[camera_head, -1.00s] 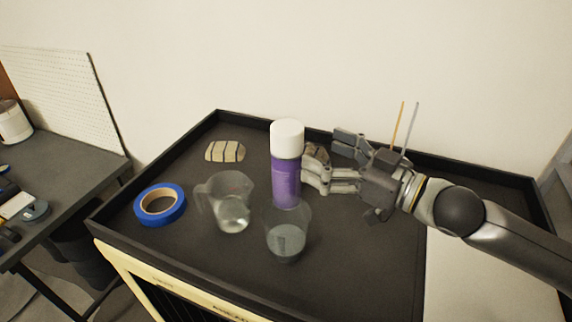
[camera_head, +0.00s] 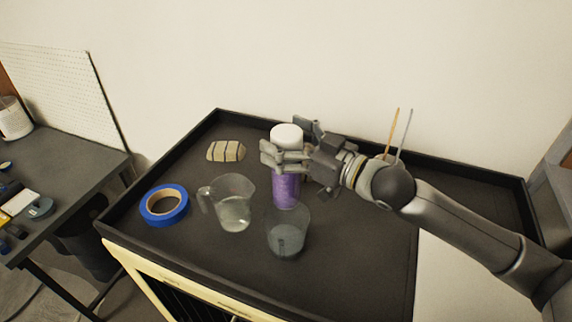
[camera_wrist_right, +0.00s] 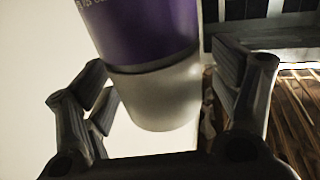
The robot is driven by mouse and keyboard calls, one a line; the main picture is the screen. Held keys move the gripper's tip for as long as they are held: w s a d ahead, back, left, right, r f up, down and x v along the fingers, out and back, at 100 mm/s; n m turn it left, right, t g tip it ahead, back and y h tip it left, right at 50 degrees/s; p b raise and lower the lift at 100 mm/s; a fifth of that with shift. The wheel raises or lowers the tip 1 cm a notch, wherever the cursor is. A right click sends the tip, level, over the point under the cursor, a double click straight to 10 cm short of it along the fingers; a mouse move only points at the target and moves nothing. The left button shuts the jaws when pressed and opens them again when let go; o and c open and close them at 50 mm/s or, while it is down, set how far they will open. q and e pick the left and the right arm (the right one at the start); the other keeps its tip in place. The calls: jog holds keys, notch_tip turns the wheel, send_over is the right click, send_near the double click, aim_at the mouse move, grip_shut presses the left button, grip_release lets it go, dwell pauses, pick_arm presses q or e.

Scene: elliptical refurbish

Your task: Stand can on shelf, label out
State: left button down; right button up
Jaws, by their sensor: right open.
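The can (camera_head: 286,192) is purple with a white cap and stands upright on the black-topped cart. My right gripper (camera_head: 287,148) is open around the can's upper part, with one finger in front of it near the cap's lower edge and the other behind. In the right wrist view, the can (camera_wrist_right: 150,50) lies between the two open fingers (camera_wrist_right: 165,100), with gaps on both sides. Some pale lettering shows at the top edge of that view. My left gripper is not in view. No shelf can be made out for certain.
A clear cup (camera_head: 288,232) stands just in front of the can, and a measuring jug (camera_head: 233,205) is to its left. Blue tape (camera_head: 164,206) and a beige segmented block (camera_head: 226,151) lie farther left. Thin sticks (camera_head: 392,132) rise behind my arm. The cart's rim (camera_head: 160,165) is raised.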

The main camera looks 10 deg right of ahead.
jog(key=shift+s+d, duration=0.1)
jog(key=shift+c, duration=0.3)
jog(key=shift+c, duration=1.3)
jog(key=c, duration=1.4)
jog(key=shift+r, duration=0.1)
grip_shut()
